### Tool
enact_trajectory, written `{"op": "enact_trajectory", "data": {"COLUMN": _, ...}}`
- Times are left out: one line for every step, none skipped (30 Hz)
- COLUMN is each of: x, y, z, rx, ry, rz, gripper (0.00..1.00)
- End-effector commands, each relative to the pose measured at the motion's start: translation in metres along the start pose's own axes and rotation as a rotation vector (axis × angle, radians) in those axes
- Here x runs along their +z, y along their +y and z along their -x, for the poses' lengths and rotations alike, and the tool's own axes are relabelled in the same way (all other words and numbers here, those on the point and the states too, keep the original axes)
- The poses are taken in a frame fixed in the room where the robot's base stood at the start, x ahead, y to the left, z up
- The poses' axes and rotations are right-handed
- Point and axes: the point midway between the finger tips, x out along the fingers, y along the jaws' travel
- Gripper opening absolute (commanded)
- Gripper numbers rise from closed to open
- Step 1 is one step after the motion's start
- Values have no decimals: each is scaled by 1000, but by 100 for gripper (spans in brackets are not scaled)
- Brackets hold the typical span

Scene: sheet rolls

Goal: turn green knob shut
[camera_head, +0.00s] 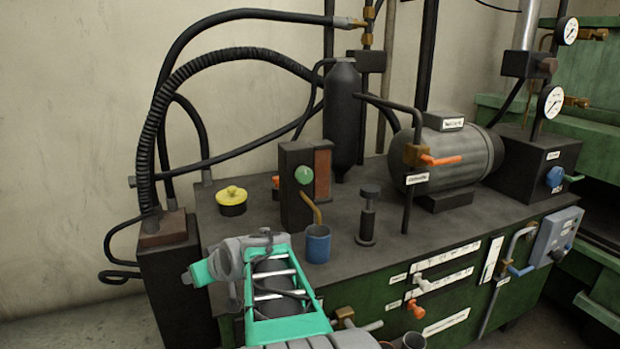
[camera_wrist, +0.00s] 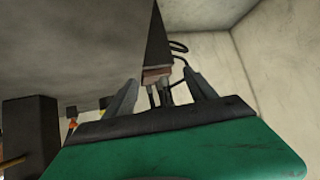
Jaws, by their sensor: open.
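The green knob (camera_head: 304,175) is a round button-like knob on the front of a dark upright box (camera_head: 297,208) on the bench top. A bent brass spout comes out below it, over a blue cup (camera_head: 318,244). In the wrist view my gripper (camera_wrist: 161,70) has its two dark fingers spread apart with nothing between them. In the head view my arm reaches up from the bottom, and its teal hand is left of and below the knob, apart from it. The fingertips are not clear there. I cannot make out the green knob in the wrist view.
A yellow-lidded pot (camera_head: 231,199) stands left of the box, and a dark plunger-like post (camera_head: 367,215) stands right of the cup. A tall black cylinder (camera_head: 342,115) rises behind. Ribbed hose (camera_head: 148,150) runs up the left side. A grey motor (camera_head: 470,150) fills the right.

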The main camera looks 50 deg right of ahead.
Motion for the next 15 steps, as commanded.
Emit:
{"op": "enact_trajectory", "data": {"x": -24, "y": 62, "z": 5, "rx": 60, "ry": 112, "rz": -38, "gripper": 65}}
{"op": "enact_trajectory", "data": {"x": -39, "y": 96, "z": 13, "rx": 94, "ry": 188, "rz": -50, "gripper": 65}}
{"op": "enact_trajectory", "data": {"x": -55, "y": 139, "z": 27, "rx": 138, "ry": 284, "rz": -61, "gripper": 65}}
{"op": "enact_trajectory", "data": {"x": -65, "y": 169, "z": 40, "rx": 173, "ry": 351, "rz": -66, "gripper": 65}}
{"op": "enact_trajectory", "data": {"x": -72, "y": 197, "z": 54, "rx": 206, "ry": 412, "rz": -72, "gripper": 65}}
{"op": "enact_trajectory", "data": {"x": -79, "y": 229, "z": 74, "rx": 248, "ry": 484, "rz": -74, "gripper": 65}}
{"op": "enact_trajectory", "data": {"x": -81, "y": 249, "z": 87, "rx": 275, "ry": 528, "rz": -76, "gripper": 65}}
{"op": "enact_trajectory", "data": {"x": -83, "y": 265, "z": 100, "rx": 299, "ry": 568, "rz": -76, "gripper": 65}}
{"op": "enact_trajectory", "data": {"x": -85, "y": 281, "z": 114, "rx": 324, "ry": 608, "rz": -75, "gripper": 65}}
{"op": "enact_trajectory", "data": {"x": -86, "y": 290, "z": 122, "rx": 339, "ry": 630, "rz": -75, "gripper": 65}}
{"op": "enact_trajectory", "data": {"x": -86, "y": 296, "z": 127, "rx": 348, "ry": 647, "rz": -74, "gripper": 65}}
{"op": "enact_trajectory", "data": {"x": -88, "y": 301, "z": 131, "rx": 356, "ry": 660, "rz": -73, "gripper": 65}}
{"op": "enact_trajectory", "data": {"x": -90, "y": 304, "z": 131, "rx": 359, "ry": 666, "rz": -72, "gripper": 65}}
{"op": "enact_trajectory", "data": {"x": -91, "y": 305, "z": 130, "rx": 359, "ry": 668, "rz": -72, "gripper": 65}}
{"op": "enact_trajectory", "data": {"x": -95, "y": 307, "z": 126, "rx": 358, "ry": 669, "rz": -71, "gripper": 65}}
